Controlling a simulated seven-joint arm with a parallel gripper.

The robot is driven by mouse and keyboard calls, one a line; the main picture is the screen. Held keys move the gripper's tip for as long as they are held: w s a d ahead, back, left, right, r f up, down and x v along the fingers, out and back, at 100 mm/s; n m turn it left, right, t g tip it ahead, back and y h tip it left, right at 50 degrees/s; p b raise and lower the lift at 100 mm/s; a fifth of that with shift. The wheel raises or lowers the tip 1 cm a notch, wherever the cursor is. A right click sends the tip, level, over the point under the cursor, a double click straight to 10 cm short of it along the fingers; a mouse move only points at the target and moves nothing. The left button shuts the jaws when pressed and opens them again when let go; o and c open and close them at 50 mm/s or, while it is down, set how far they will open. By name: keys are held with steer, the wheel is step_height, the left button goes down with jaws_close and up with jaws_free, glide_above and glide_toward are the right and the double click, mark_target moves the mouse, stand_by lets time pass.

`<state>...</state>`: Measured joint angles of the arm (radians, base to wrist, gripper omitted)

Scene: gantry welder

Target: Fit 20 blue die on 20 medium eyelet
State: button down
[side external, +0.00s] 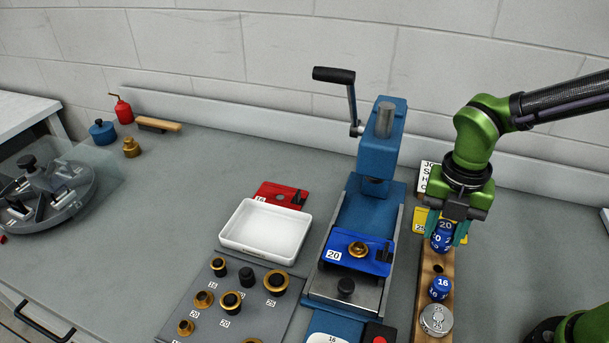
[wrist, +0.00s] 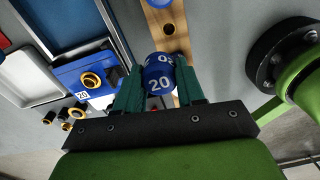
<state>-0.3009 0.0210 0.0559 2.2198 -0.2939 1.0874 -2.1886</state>
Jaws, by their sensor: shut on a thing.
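My gripper (side external: 446,236) is shut on the blue die marked 20 (side external: 442,243), at the far end of the wooden rack. The die also shows between the green fingers in the wrist view (wrist: 158,80). I cannot tell whether its lower end is clear of the rack. A brass eyelet (side external: 358,249) sits on the blue plate marked 20 (side external: 345,264), on the blue press to the left of my gripper. The eyelet also shows in the wrist view (wrist: 91,80), left of the fingers.
The wooden rack (side external: 424,290) has an open hole, a blue die marked 16 (side external: 439,288) and a silver die (side external: 436,320). The press (side external: 380,150) has a raised crank handle. A white tray (side external: 265,232), a red plate (side external: 282,194) and a grey board of eyelets (side external: 262,315) lie left.

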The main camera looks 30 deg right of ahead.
steer(key=w+a+r+m, duration=0.2)
steer(key=w+a+m, duration=0.5)
steer(key=a, duration=0.4)
steer(key=shift+w+a+f, duration=0.1)
steer(key=shift+w+f, duration=0.1)
steer(key=shift+f, duration=0.75)
steer(key=shift+w+d+f, duration=0.1)
steer(key=shift+w+f, duration=0.05)
steer(key=shift+f, duration=0.75)
steer(key=shift+w+a+f, duration=0.1)
steer(key=shift+w+f, duration=0.1)
steer(key=shift+f, duration=0.75)
steer(key=shift+f, duration=0.6)
steer(key=c, duration=0.6)
jaws_free()
